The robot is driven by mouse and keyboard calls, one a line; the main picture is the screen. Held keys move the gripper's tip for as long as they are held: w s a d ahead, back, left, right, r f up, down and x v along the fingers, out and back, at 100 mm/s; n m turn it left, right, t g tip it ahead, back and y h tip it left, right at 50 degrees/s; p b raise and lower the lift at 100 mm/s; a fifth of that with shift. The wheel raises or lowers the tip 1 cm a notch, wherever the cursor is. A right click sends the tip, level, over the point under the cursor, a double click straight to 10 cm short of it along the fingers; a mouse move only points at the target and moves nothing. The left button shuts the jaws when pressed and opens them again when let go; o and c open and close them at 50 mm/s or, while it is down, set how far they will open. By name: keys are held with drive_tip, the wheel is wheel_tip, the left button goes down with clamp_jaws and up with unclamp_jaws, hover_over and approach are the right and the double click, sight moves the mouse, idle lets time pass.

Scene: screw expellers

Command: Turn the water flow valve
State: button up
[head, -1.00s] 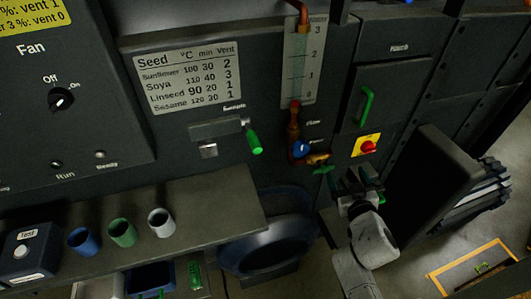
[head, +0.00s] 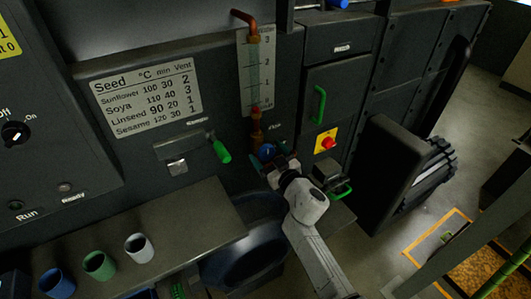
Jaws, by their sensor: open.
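The water flow valve appears as a blue knob (head: 266,152) on copper pipework below a vertical sight gauge (head: 254,75). My gripper (head: 277,163) is open, with its fingers at the lower right of the blue knob. They overlap it in the picture, and I cannot tell whether they touch it. The gripper and wrist hide the lower pipework beside the knob.
A red knob on a yellow plate (head: 327,142) and a green door handle (head: 319,104) are to the right. A green-handled lever (head: 221,151) is to the left. A shelf (head: 190,225) with several cups and a dark blue bowl (head: 240,260) lie below.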

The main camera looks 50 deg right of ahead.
drive_tip(key=shift+x, duration=0.8)
drive_tip(key=shift+c, duration=0.3)
drive_tip(key=c, duration=0.9)
